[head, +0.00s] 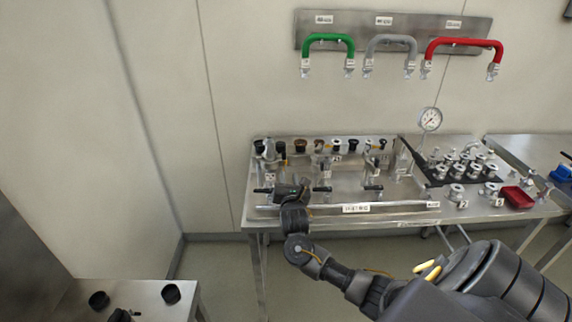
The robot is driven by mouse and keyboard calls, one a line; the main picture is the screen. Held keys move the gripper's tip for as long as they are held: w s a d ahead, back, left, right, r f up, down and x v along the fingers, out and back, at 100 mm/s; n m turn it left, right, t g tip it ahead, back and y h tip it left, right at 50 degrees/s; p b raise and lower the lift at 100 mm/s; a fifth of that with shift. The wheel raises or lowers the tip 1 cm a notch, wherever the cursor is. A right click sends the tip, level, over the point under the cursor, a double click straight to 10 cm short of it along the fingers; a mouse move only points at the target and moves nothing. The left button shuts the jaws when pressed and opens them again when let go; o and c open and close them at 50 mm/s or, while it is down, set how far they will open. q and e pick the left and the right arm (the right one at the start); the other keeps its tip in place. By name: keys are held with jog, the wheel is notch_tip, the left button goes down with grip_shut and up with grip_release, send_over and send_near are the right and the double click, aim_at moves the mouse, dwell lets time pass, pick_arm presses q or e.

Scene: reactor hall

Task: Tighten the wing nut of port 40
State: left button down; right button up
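A steel bench (405,213) carries a row of ports with small white labels, too small to read, so I cannot tell which is port 40. Dark T-shaped parts that look like wing nuts sit in front of the ports, at the left (262,190), the middle (322,189) and the right (373,187). My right gripper (290,188) is over the bench front, between the left and middle wing nuts. The wrist hides its fingers, so I cannot see whether it touches or holds anything.
Green (328,38), grey (391,39) and red (464,43) hoses hang on a wall panel. A pressure gauge (430,118) stands behind the bench. Metal fittings (462,165) and a red tray (517,197) are at the right. A low table (150,302) with black parts is at bottom left.

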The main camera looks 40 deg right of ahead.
aim_at(286, 163)
jog(key=shift+p+x, duration=0.5)
jog(key=shift+x, duration=3.65)
jog(key=shift+a+f, duration=0.15)
jog(key=shift+f, duration=0.05)
grip_shut()
